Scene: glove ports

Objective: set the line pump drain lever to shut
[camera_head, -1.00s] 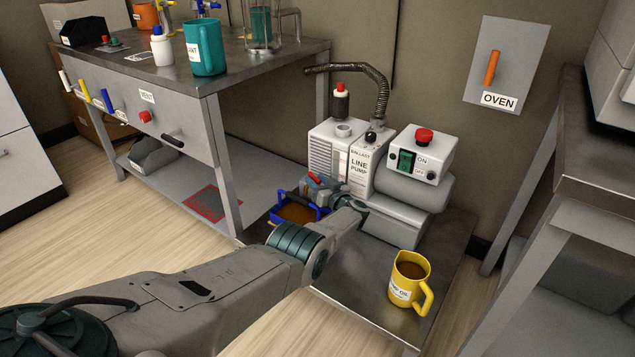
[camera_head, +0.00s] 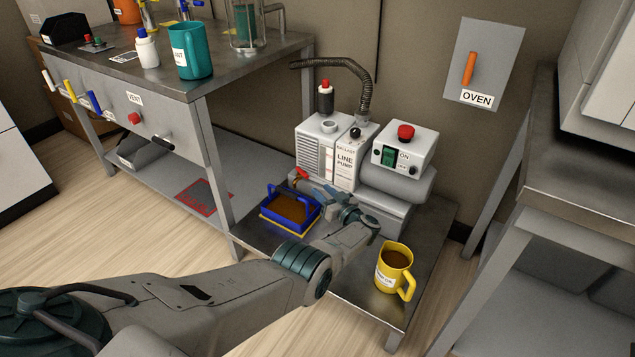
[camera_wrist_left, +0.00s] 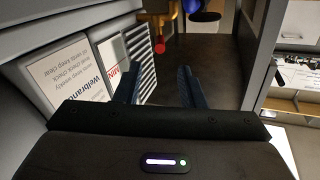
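The line pump (camera_head: 343,165) is a white box unit on the low metal platform. Its drain lever shows as a small red handle (camera_head: 301,173) at the pump's lower left, above the blue tray. In the left wrist view the red lever end (camera_wrist_left: 159,46) sticks out from a brass-coloured valve (camera_wrist_left: 158,12). My left gripper (camera_head: 318,190) is just right of the lever in the head view. In the wrist view its two fingers (camera_wrist_left: 158,82) stand apart with nothing between them, and the lever end lies beyond them. I cannot tell the lever's set position. My right gripper is not in view.
A blue tray (camera_head: 274,218) with brown liquid sits below the drain. A yellow jug (camera_head: 396,258) stands at the platform's front right. A switch box (camera_head: 404,157) with a red button is right of the pump. A steel bench (camera_head: 120,62) stands left.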

